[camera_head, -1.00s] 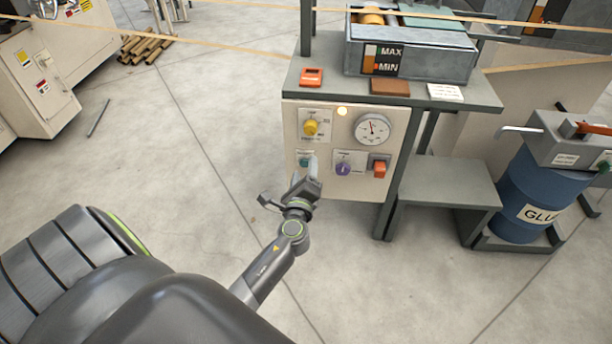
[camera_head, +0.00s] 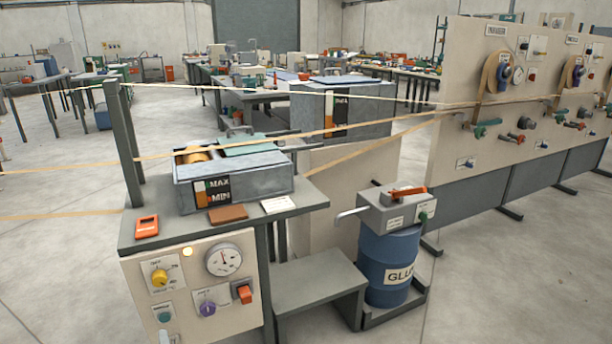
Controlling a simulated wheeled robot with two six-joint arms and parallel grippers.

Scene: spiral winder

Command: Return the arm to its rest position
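Neither of my grippers nor any part of my arms shows in the head view. The control panel (camera_head: 188,290) on the front of the glue stand is in view at the lower left. It carries a yellow knob (camera_head: 160,277), a purple knob (camera_head: 207,309), a teal button (camera_head: 164,317), a round gauge (camera_head: 223,260) and a red-orange switch (camera_head: 242,292). A small lamp (camera_head: 187,252) on it glows. Nothing is touching the panel in the visible part.
A grey glue bath (camera_head: 240,188) with MAX/MIN marks sits on the stand. A blue glue drum (camera_head: 388,262) stands right of a low grey step (camera_head: 318,283). Paper strips cross the scene. A tall panel wall (camera_head: 520,110) stands at right. Floor at lower right is clear.

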